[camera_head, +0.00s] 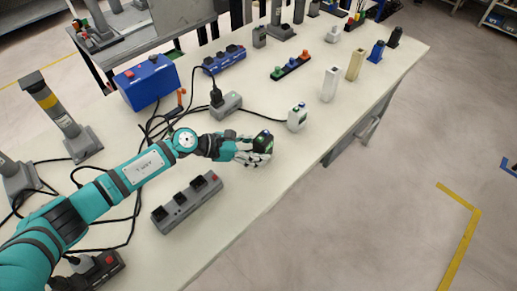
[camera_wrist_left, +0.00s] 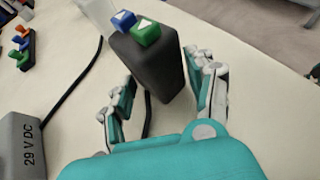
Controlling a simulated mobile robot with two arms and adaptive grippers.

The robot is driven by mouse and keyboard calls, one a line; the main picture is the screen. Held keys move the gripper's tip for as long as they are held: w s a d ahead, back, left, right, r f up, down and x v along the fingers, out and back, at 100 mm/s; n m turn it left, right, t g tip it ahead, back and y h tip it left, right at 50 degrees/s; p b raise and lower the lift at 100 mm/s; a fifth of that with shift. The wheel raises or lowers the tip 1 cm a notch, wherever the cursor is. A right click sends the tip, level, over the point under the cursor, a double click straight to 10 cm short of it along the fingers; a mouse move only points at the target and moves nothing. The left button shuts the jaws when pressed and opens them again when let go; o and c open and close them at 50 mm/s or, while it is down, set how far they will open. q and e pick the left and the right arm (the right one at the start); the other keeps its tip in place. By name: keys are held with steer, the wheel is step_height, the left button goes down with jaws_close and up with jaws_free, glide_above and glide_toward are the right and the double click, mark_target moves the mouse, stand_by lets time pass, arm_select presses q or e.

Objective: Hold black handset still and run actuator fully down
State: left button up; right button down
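The black handset (camera_head: 263,142) stands near the table's front edge, with a green and a blue button on its top. In the left wrist view the handset (camera_wrist_left: 153,60) stands between the fingers, its blue button and green button (camera_wrist_left: 146,32) facing up. My left gripper (camera_head: 246,149) reaches it from the left. Its fingers (camera_wrist_left: 165,92) are spread on either side of the handset, with a gap on the left; touch at the tips cannot be told. A grey column with a yellow band (camera_head: 50,105) at the left may be the actuator. My right gripper is not in view.
A white handset (camera_head: 297,117) stands just beyond. A grey box (camera_head: 226,105), marked 29 V DC in the wrist view (camera_wrist_left: 22,145), sits behind. A grey socket strip (camera_head: 187,203) lies in front of my arm. Cables and a blue box (camera_head: 148,81) are behind.

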arm_select(q)
steer(key=shift+c, duration=0.4)
steer(key=c, duration=0.6)
stand_by(1.0)
